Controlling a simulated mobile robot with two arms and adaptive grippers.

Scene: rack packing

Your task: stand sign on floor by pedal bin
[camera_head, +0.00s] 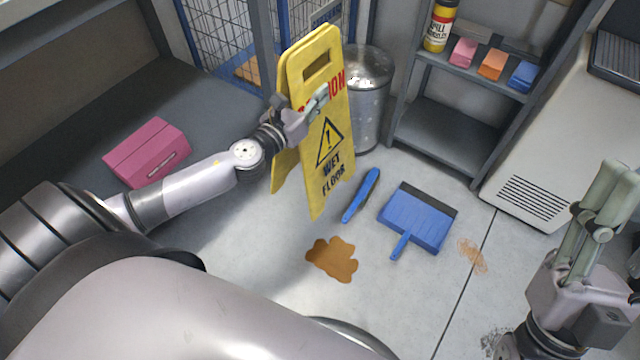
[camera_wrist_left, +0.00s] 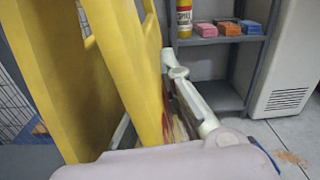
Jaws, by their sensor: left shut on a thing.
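The yellow wet floor sign (camera_head: 325,180) is upright, slightly tilted, with its two panels a little apart at the bottom. My left gripper (camera_head: 308,112) is shut on the front panel, at its upper part below the handle slot. I cannot tell whether the sign's feet touch the floor. The sign also fills the left of the left wrist view (camera_wrist_left: 125,70). The metal pedal bin (camera_head: 368,105) stands behind and right of the sign, partly hidden by it. My right gripper (camera_head: 618,180) is at the right edge, away from the sign; its finger gap is unclear.
A brown spill (camera_head: 333,259), a blue brush (camera_head: 361,195) and a blue dustpan (camera_head: 416,218) lie on the floor before the sign. A grey shelf (camera_head: 450,130) holds a bottle and coloured blocks. A pink box (camera_head: 147,152) is at left, a wire cage (camera_head: 218,35) behind.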

